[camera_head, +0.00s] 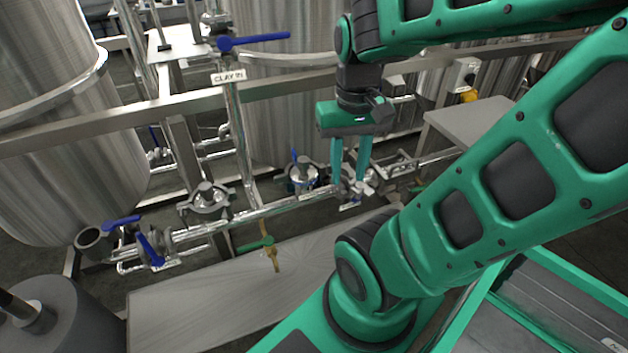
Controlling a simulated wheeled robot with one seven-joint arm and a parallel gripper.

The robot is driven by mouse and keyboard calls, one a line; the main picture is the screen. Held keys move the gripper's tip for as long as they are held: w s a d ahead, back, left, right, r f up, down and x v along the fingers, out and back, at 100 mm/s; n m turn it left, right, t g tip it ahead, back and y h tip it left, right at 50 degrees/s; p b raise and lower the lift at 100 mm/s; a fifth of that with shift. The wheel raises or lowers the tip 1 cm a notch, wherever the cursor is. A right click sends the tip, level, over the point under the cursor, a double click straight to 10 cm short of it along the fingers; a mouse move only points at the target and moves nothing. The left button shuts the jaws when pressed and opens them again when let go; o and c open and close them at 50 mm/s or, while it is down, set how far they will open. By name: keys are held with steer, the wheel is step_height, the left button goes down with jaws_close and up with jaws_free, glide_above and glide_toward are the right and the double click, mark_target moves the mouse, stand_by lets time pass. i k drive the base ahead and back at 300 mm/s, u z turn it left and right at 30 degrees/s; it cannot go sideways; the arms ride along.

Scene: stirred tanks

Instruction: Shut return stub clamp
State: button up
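My gripper (350,184) points down over the horizontal steel pipe (290,204), right of the picture's middle. Its two green fingers stand apart with a gap between them. The fingertips are at a small metal clamp or fitting (366,189) on the pipe; whether they touch it I cannot tell. The fingers partly hide this fitting, and I cannot tell whether it is shut. No label in view names the return stub. An open-ended pipe stub (92,242) shows at the far left of the line, beside blue-handled valves (150,248).
A rail (130,118) crosses behind the gripper. A blue handle (255,41) stands above the "CLAY IN" label (229,77). Steel tanks (45,140) stand behind.

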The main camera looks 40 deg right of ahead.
mark_target(347, 171)
steer(key=u, duration=1.6)
steer(key=k, duration=2.1)
steer(key=z, duration=1.3)
steer(key=i, duration=0.55)
steer(key=u, duration=0.05)
